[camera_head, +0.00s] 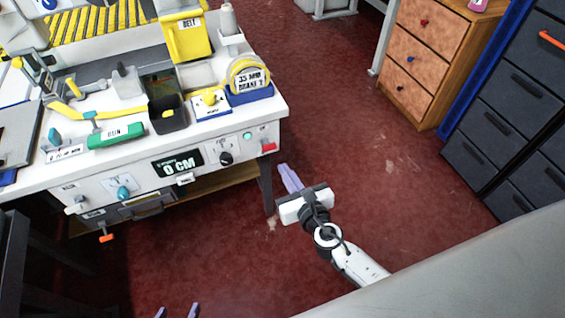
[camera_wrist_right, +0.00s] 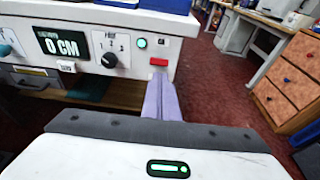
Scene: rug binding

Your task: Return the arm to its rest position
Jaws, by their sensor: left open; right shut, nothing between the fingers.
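My right gripper (camera_head: 288,178) is shut and empty, its two lilac fingers together. It is over the red floor, just off the right front corner of the white workbench (camera_head: 205,150). In the right wrist view the shut fingers (camera_wrist_right: 161,98) point toward the bench front, just below the red button (camera_wrist_right: 158,62). They appear apart from the bench, though the gap is hard to judge. My left gripper (camera_head: 177,312) shows only its two fingertips at the bottom edge of the head view, spread apart with nothing visible between them.
The bench front has a "0 CM" display (camera_head: 178,165), a dark knob (camera_head: 226,158) and a drawer. A tape-measure block (camera_head: 249,77) and green tool (camera_head: 117,135) lie on top. A wooden drawer cabinet (camera_head: 420,60) and dark cabinets (camera_head: 510,100) stand right. Floor between is clear.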

